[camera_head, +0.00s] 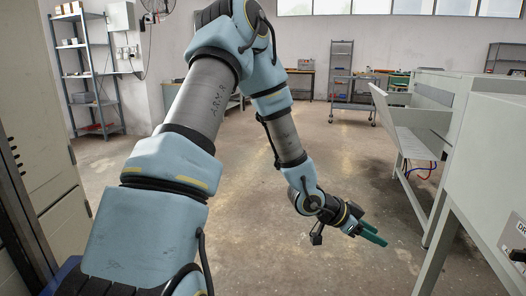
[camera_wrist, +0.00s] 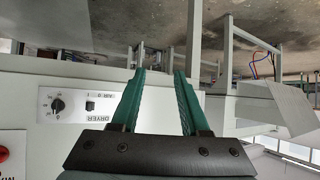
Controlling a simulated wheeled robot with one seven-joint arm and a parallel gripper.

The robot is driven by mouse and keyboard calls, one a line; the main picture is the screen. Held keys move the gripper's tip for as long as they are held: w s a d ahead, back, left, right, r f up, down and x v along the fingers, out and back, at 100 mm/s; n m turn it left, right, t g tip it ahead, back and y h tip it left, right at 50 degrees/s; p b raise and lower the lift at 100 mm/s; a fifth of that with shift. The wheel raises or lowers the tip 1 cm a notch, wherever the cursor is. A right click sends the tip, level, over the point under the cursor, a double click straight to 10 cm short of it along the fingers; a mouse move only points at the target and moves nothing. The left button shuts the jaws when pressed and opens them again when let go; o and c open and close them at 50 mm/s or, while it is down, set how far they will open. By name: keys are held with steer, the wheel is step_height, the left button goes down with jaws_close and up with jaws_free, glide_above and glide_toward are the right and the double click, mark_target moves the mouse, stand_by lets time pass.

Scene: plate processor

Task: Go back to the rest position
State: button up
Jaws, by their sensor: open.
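My gripper (camera_head: 373,229) shows at the end of my raised, bent arm in the head view, over open floor left of the white machines. Its two green fingers also show in the wrist view (camera_wrist: 158,75). They stand apart with a clear gap, and nothing is between them. The wrist view is tilted nearly upside down, with the floor at the top. It shows a machine panel labelled DRYER (camera_wrist: 72,104), with a dial and a switch, to the left of the fingers.
White machines (camera_head: 490,150) line the right side, one with a sloped tray (camera_head: 412,130). A beige cabinet (camera_head: 35,110) stands close at the left. A shelf rack (camera_head: 88,75) is at the back left and a wheeled cart (camera_head: 352,100) at the back. The middle floor (camera_head: 270,235) is clear.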

steer(key=w+a+n+t+y, duration=0.35)
steer(key=w+a, duration=0.35)
steer(key=a, duration=0.4)
steer(key=a+r+n+y, duration=0.3)
steer(key=a+n, duration=0.1)
steer(key=a, duration=0.7)
steer(key=a+r+n+y, duration=0.2)
steer(key=a+n+y, duration=0.2)
steer(key=a, duration=0.6)
steer(key=s+a+r+n+g, duration=0.2)
steer(key=s+a+r+n, duration=0.25)
steer(key=s+a, duration=0.3)
step_height(320, 180, up, 12)
steer(key=p, duration=1.3)
steer(key=shift+d+r+n+p, duration=0.2)
steer(key=shift+r+n+p, duration=0.05)
steer(key=shift+n+p, duration=0.1)
steer(key=shift+y, duration=0.25)
